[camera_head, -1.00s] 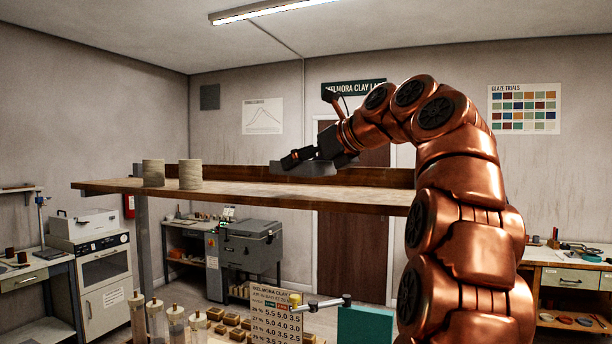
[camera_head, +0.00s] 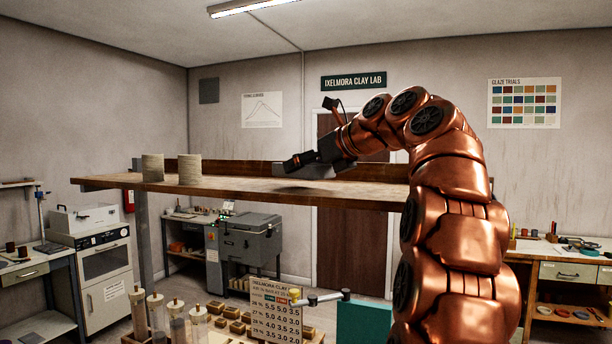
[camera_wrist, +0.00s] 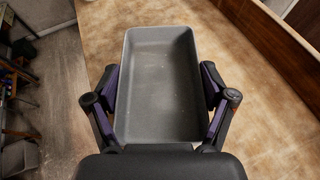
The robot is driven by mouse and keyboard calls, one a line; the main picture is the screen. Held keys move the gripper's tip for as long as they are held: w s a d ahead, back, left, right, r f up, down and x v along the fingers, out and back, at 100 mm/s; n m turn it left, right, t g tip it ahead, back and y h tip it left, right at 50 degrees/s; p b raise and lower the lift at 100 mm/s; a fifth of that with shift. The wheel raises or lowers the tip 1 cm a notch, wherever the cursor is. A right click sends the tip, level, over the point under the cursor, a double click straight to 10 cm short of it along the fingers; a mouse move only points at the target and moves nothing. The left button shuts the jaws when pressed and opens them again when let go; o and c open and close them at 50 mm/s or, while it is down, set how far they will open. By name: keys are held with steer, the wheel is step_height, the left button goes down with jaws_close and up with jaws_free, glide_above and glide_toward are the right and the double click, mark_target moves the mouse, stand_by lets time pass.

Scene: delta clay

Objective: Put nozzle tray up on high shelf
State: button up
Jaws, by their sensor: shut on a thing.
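The nozzle tray is a grey, shallow, empty rectangular tray (camera_wrist: 160,85). In the wrist view it sits between the two fingers of my gripper (camera_wrist: 160,75), which is shut on it. In the head view my gripper (camera_head: 312,162) holds the tray (camera_head: 318,172) over the right part of the high wooden shelf (camera_head: 240,188). A dark shadow lies on the board below it, and the tray looks a little above the surface. The gripper partly hides the tray in the head view.
Two pale cylinders (camera_head: 152,168) (camera_head: 189,169) stand on the shelf's left part. A raised wooden back board (camera_head: 235,168) runs along its rear edge. The shelf between the cylinders and the tray is clear. A lower bench with clear tubes (camera_head: 178,320) and a price-like card (camera_head: 276,312) stands below.

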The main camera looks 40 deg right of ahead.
steer(key=shift+f, duration=1.05)
steer(key=shift+a+f, duration=0.1)
steer(key=o, duration=1)
steer(key=shift+f, duration=0.1)
steer(key=shift+s+r, duration=0.1)
steer(key=shift+r, duration=0.15)
steer(key=v, duration=1.2)
steer(key=shift+f+b, duration=0.1)
steer(key=shift+b, duration=0.3)
